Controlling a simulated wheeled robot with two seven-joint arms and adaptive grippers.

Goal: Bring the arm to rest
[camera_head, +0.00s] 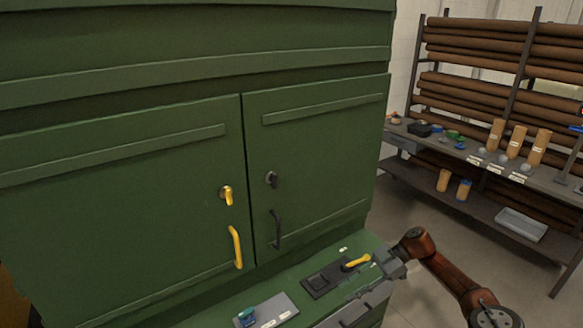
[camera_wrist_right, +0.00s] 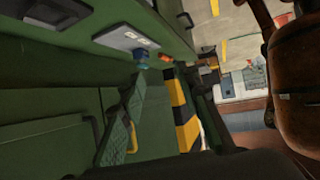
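My right arm comes in from the lower right in the head view. Its grey gripper (camera_head: 364,281) is over the right end of the green cabinet's ledge, beside a dark panel with a yellow lever (camera_head: 356,262). I see nothing clearly held in it, and whether its fingers are apart is unclear. In the right wrist view, a patterned greenish part (camera_wrist_right: 117,142) lies in front of the green surfaces. My left gripper is not in view.
The green cabinet (camera_head: 120,210) has two closed doors, one with a yellow handle (camera_head: 236,247) and one with a black handle (camera_head: 275,230). A grey plate (camera_head: 268,312) lies on the ledge. A rack of brown rolls (camera_head: 480,45) stands at the right, with floor between.

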